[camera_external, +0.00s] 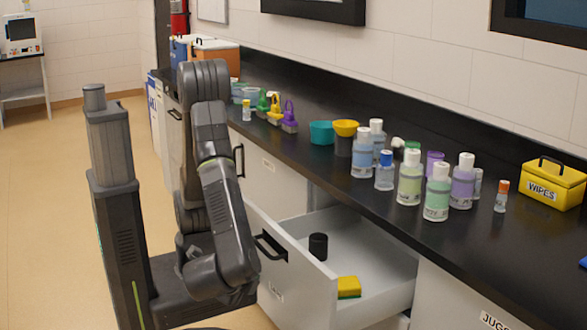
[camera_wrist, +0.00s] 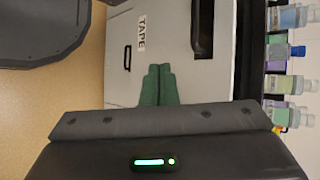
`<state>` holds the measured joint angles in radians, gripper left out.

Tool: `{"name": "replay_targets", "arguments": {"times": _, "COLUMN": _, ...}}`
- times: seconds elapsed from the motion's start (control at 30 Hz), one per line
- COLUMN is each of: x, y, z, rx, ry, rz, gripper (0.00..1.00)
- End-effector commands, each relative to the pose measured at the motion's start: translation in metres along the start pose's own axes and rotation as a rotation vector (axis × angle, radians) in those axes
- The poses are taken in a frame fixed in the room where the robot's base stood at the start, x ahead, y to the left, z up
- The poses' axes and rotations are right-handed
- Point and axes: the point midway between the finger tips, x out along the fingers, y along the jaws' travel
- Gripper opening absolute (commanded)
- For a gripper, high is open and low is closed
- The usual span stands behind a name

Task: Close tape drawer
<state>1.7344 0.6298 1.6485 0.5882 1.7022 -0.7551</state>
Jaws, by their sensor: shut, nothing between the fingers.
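The open drawer (camera_external: 290,262) sticks out from the cabinet below the counter. Its light grey front has a black handle (camera_external: 270,246) and a small label too blurred to read in the external view. In the wrist view a grey front (camera_wrist: 175,25) bears the label TAPE (camera_wrist: 141,33) and a black handle (camera_wrist: 202,28). My gripper (camera_wrist: 158,70) is shut and empty, its two green fingers together over this front, below the label and handle in the picture. I cannot tell whether the fingertips touch it. In the external view my arm hides the fingers.
A black cylinder (camera_external: 318,246) and a yellow sponge (camera_external: 349,287) are in the open drawer. Several bottles (camera_external: 410,178) and a yellow wipes box (camera_external: 553,184) stand on the black counter (camera_external: 480,243) above. Bare floor (camera_external: 55,190) lies left of my base.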

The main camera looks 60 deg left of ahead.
Motion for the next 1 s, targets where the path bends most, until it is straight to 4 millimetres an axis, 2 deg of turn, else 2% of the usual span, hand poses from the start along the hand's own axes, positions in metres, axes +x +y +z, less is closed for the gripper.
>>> {"name": "replay_targets", "arguments": {"times": 0.03, "x": 0.005, "y": 0.017, "z": 0.01, "rx": 0.122, "ry": 0.02, "rz": -0.064, "gripper": 0.0}}
{"name": "replay_targets", "arguments": {"times": 0.2, "x": 0.024, "y": 0.054, "z": 0.038, "rx": 0.522, "ry": 0.064, "rz": -0.284, "gripper": 0.0}}
{"name": "replay_targets", "arguments": {"times": 0.4, "x": 0.048, "y": 0.082, "z": 0.069, "rx": 0.96, "ry": 0.059, "rz": -0.582, "gripper": 0.0}}
{"name": "replay_targets", "arguments": {"times": 0.5, "x": 0.058, "y": 0.089, "z": 0.08, "rx": 1.138, "ry": 0.033, "rz": -0.724, "gripper": 0.0}}
{"name": "replay_targets", "arguments": {"times": 0.7, "x": 0.07, "y": 0.094, "z": 0.092, "rx": 1.348, "ry": -0.024, "rz": -0.911, "gripper": 0.0}}
{"name": "replay_targets", "arguments": {"times": 0.87, "x": 0.074, "y": 0.093, "z": 0.093, "rx": 1.394, "ry": -0.043, "rz": -0.953, "gripper": 0.0}}
{"name": "replay_targets", "arguments": {"times": 1.0, "x": 0.084, "y": 0.084, "z": 0.085, "rx": 1.393, "ry": -0.047, "rz": -0.95, "gripper": 0.0}}
